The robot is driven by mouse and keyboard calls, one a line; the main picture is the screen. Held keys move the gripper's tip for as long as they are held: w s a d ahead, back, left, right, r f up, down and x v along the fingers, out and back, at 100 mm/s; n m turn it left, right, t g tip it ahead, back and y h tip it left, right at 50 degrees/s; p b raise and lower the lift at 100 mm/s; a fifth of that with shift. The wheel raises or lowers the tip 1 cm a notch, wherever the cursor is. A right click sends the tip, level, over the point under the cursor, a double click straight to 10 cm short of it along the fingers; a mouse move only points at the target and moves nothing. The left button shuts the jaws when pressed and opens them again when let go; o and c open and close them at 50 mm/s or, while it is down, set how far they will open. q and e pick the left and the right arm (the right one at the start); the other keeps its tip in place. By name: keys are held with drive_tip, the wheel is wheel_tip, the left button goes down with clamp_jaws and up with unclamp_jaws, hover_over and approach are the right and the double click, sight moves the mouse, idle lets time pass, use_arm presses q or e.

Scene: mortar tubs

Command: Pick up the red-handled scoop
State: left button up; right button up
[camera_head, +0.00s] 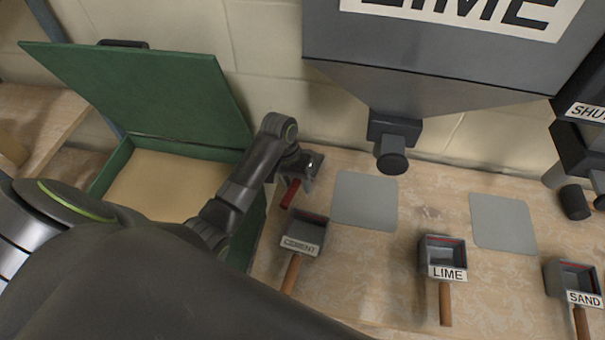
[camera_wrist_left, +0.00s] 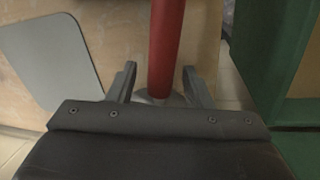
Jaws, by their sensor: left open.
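The red-handled scoop shows by its red handle (camera_head: 291,193) in the head view, between the green box and a grey mat. In the left wrist view the red handle (camera_wrist_left: 166,45) runs down from the top edge to between my fingers. My left gripper (camera_head: 296,176) is low over it near the wall side of the table. In the left wrist view my left gripper (camera_wrist_left: 159,72) is open, a finger on each side of the handle, with gaps showing. The scoop's bowl is mostly hidden by my gripper. My right gripper is not in view.
A CEMENT scoop (camera_head: 303,234), a LIME scoop (camera_head: 443,258) and a SAND scoop (camera_head: 573,276) lie on the table. Grey mats (camera_head: 365,200) (camera_head: 503,223) are bare. The LIME hopper (camera_head: 430,60) hangs above. The open green box (camera_head: 118,165) stands at the left.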

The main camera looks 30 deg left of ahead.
use_arm(q)
drive_tip(key=shift+f, duration=0.15)
drive_tip(key=shift+c, duration=0.4)
clamp_jaws()
